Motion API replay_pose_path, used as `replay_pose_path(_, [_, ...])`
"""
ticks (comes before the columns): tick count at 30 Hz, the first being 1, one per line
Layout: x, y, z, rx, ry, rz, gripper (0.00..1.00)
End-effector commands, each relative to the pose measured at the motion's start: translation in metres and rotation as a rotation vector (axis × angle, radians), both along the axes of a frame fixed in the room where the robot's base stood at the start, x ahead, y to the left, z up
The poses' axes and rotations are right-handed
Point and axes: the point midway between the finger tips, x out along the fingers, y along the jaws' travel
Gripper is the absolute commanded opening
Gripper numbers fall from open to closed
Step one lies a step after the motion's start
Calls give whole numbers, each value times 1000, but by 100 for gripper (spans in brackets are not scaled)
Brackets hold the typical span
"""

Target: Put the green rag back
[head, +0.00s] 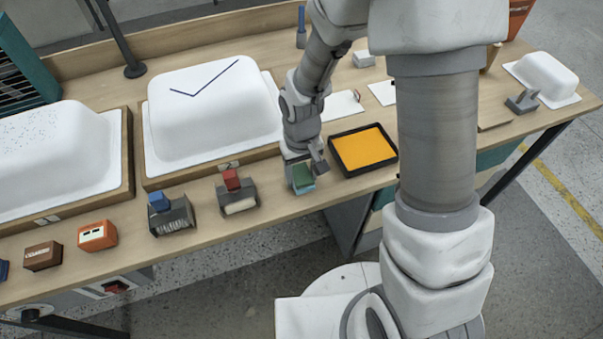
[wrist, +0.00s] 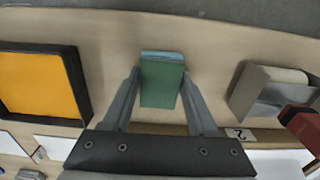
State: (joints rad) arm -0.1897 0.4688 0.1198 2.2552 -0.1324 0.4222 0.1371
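The green rag (head: 303,176) is a small folded block at the front of the workbench, left of the orange-filled black tray. My gripper (head: 303,170) points down at it. In the wrist view the rag (wrist: 161,83) lies between the two fingers of my gripper (wrist: 161,73), with a pale blue-grey strip at its far end. The fingertips are at its two sides, very close to it or touching. I cannot tell whether they press on it, or whether the rag rests on the bench. My gripper hides part of it in the head view.
The black tray with orange filling (head: 363,150) is just right of the rag. A grey holder with a red-topped block (head: 237,192) and one with a blue-topped block (head: 170,213) stand to the left. A white tub shell (head: 208,105) lies behind them. The bench's front edge is close.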

Motion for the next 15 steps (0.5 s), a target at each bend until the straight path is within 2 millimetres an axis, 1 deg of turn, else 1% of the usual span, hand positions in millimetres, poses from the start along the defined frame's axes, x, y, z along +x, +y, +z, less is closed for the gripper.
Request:
replay_pose_path(1, [0, 0, 0, 0, 1, 0, 73])
replay_pose_path(3, [0, 0, 0, 0, 1, 0, 86])
replay_pose_path(4, [0, 0, 0, 0, 1, 0, 89])
replay_pose_path(11, [0, 0, 0, 0, 1, 0, 89])
replay_pose_path(15, [0, 0, 5, 0, 0, 0, 89])
